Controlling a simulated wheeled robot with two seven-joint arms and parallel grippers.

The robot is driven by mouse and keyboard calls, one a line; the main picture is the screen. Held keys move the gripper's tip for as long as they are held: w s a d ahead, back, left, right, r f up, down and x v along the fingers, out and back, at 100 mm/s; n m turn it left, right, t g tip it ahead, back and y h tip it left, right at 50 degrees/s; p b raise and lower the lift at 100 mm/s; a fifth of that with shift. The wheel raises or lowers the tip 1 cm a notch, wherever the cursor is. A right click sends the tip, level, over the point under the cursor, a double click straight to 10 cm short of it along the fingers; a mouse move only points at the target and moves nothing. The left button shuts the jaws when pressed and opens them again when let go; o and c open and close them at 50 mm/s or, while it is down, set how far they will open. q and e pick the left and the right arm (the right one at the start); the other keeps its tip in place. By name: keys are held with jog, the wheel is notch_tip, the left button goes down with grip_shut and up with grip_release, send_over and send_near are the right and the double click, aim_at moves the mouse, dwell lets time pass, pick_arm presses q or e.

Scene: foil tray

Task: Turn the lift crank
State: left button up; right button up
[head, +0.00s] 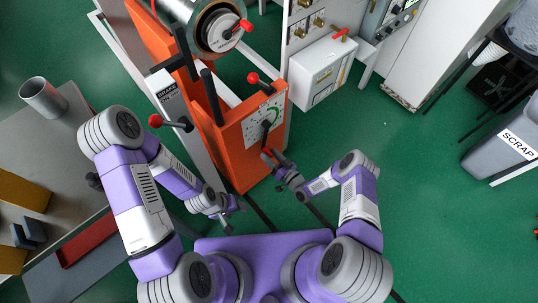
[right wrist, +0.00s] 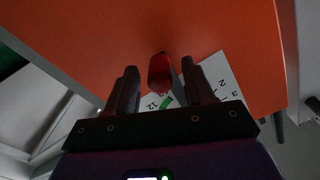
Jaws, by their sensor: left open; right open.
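The lift crank's red grip (right wrist: 160,72) stands out from the orange cabinet, between the open fingers of my right gripper (right wrist: 163,85) in the right wrist view. I see no clear contact on either side. In the head view my right gripper (head: 274,163) is at the cabinet face, just below the dark crank arm (head: 266,130). A white dial plate (head: 258,120) with numbers and a green mark lies behind the crank. My left gripper (head: 230,214) is open and empty, low in front of the cabinet and apart from it.
The orange cabinet (head: 238,150) carries a red-knobbed lever (head: 254,78) above the dial. Another red-knobbed lever (head: 155,121) sticks out at its left. A grey table (head: 60,125) with a metal cup (head: 42,95) stands at left. Green floor (head: 420,190) is clear at right.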

jog(key=shift+w+a, duration=0.4)
jog(key=shift+w, duration=0.15)
grip_shut()
